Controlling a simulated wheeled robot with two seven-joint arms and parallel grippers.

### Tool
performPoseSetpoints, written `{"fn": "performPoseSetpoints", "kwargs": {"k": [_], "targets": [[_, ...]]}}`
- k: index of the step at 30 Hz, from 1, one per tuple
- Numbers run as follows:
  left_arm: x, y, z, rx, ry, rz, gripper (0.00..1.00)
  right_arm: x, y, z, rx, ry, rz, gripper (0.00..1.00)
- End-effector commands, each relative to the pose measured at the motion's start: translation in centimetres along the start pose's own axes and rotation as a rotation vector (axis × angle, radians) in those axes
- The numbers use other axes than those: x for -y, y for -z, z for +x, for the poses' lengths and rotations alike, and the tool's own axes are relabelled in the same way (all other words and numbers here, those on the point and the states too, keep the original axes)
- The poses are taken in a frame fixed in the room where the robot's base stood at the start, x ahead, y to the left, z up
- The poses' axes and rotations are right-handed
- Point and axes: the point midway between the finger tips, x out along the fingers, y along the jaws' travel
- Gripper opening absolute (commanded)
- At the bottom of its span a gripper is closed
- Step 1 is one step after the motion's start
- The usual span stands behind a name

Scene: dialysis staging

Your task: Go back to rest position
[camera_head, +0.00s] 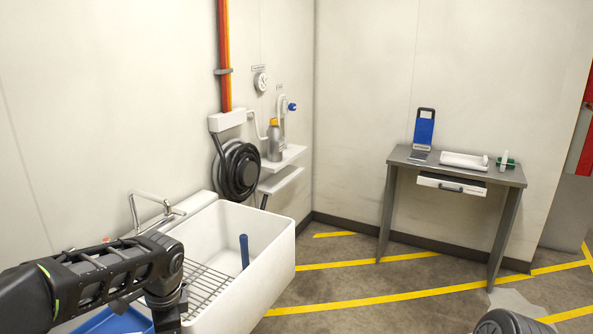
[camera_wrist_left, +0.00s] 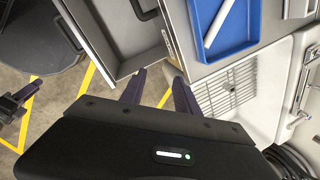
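My left arm (camera_head: 95,280) comes in from the left in the head view, bent downward over the left end of the white sink. Its gripper is cut off by the bottom edge there. In the left wrist view my left gripper (camera_wrist_left: 159,84) has its two dark fingers apart with nothing between them. They point toward the grey drawer unit and the floor. A dark jointed part (camera_wrist_left: 14,104) at the left edge of that view looks like my right gripper, but it is too small and cut off to judge its fingers.
The white sink (camera_head: 276,253) holds a wire rack and a blue upright item (camera_head: 244,251). A blue tray (camera_wrist_left: 237,40) lies on the grey unit close by the left fingers. A grey desk (camera_head: 508,174) stands at the right. Open floor with yellow lines lies between.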

Motion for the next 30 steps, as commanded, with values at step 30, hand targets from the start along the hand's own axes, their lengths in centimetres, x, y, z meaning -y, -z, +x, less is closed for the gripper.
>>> {"fn": "performPoseSetpoints", "kwargs": {"k": [30], "targets": [[-37.8,9.6,25.0,-0.183,-0.573,-1.253,0.38,0.0,0.0,0.0,0.000,0.000,0.000,0.36]]}}
